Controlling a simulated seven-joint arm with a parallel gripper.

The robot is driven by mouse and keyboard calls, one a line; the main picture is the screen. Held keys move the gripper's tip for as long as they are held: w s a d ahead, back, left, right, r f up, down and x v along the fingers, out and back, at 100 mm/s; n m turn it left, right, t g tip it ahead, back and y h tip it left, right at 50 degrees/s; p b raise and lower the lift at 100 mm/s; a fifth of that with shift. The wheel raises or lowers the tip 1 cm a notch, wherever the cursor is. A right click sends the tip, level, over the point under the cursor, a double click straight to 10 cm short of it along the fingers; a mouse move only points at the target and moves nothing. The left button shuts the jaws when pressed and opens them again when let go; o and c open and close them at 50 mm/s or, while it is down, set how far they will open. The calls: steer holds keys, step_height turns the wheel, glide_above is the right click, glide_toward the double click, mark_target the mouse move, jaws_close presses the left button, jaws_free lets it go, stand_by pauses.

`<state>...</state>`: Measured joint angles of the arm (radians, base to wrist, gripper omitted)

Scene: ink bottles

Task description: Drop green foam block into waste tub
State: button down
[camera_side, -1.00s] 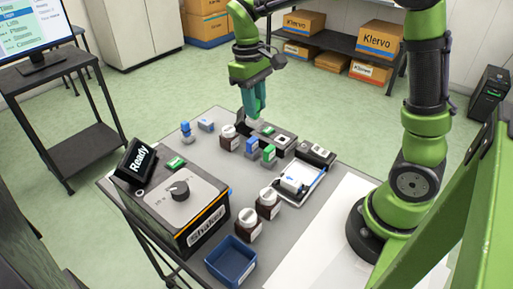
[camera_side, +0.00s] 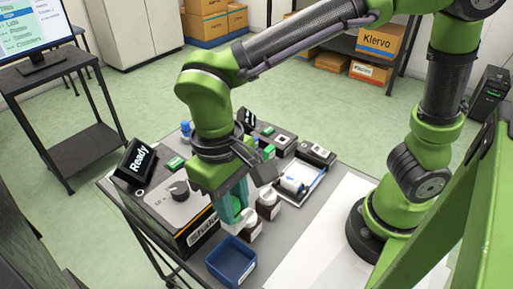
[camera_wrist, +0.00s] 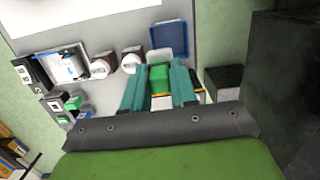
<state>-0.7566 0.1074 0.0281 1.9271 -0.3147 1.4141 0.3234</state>
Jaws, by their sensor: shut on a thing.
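My gripper (camera_side: 234,208) has teal fingers and is shut on the green foam block (camera_side: 237,204). The wrist view shows the block (camera_wrist: 160,80) between the two fingers (camera_wrist: 160,88). The gripper is above the table, just behind the waste tub in the side view. The waste tub, a blue open-topped box (camera_side: 222,272), stands at the table's front edge. It also shows in the wrist view (camera_wrist: 153,38), beyond the fingertips. Its visible inside looks empty.
Brown bottles with white caps (camera_side: 268,205) (camera_wrist: 102,66) stand close beside the gripper. The shaker (camera_side: 170,212) with its knob is to the left in the side view. A white-topped tray (camera_side: 302,178) and small dark stations lie behind right.

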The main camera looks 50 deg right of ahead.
steer(key=shift+f, duration=3)
steer(key=c, duration=0.8)
jaws_free()
step_height(320, 180, up, 17)
steer(key=w, duration=0.2)
steer(key=shift+w+f, duration=0.1)
steer(key=shift+w, duration=0.05)
